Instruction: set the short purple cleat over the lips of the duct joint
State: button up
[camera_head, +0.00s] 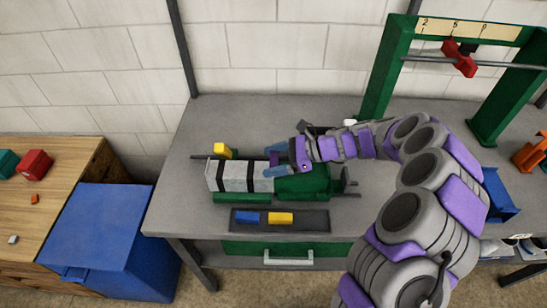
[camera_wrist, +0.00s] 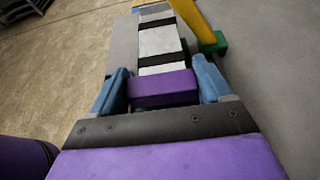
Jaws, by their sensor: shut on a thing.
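My gripper (camera_head: 277,159) is over the bench fixture, at the right end of the grey duct (camera_head: 238,177). In the wrist view its two blue fingers (camera_wrist: 163,88) are shut on the short purple cleat (camera_wrist: 165,86), which lies crosswise between them. The duct (camera_wrist: 161,43) runs away beyond the cleat, with black bands around it. The cleat appears in line with the duct's near end. The cleat and fingers hide the joint lips, so I cannot tell whether the cleat touches them. In the head view the cleat cannot be told from my purple gripper parts.
A dark tray (camera_head: 307,226) in front of the fixture holds a blue piece (camera_head: 247,218) and a yellow piece (camera_head: 281,219). A yellow handle (camera_head: 221,150) stands behind the duct. A green frame (camera_head: 377,66) rises at the back right. A blue bin (camera_head: 105,240) stands left of the bench.

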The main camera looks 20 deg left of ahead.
jog(key=o, duration=1.1)
